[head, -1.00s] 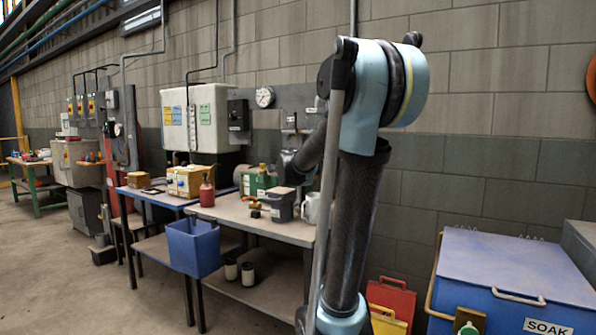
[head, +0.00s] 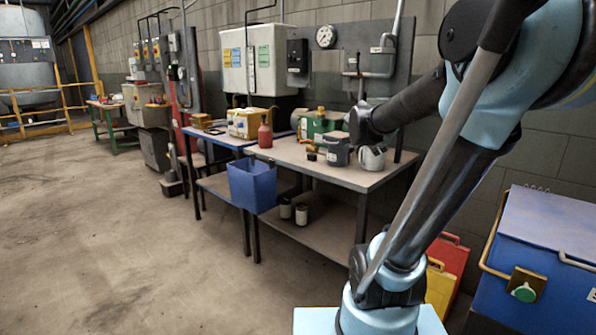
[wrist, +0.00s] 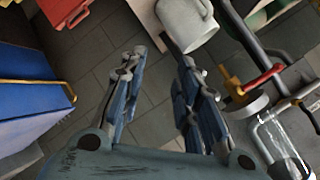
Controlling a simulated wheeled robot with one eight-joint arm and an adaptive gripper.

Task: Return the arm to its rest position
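My arm, black and light blue, rises in the right half of the head view and bends back toward the workbench. Its dark wrist end (head: 366,124) shows in front of the bench's back edge, and the fingers cannot be made out there. In the wrist view my gripper (wrist: 158,66) has its two blue-grey fingers spread apart, with nothing between them but grey tiled surface behind. A pale mug (wrist: 188,24) lies beyond the fingertips at the top of the wrist view. The same pale mug (head: 372,158) stands on the bench beside the wrist end in the head view.
The workbench (head: 350,180) holds a dark grey can (head: 338,153), a green box (head: 318,127) and a red bottle (head: 265,136). A blue bin (head: 252,186) hangs at its front. A blue chest (head: 535,250) stands close on the right. The floor (head: 110,240) at left is open.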

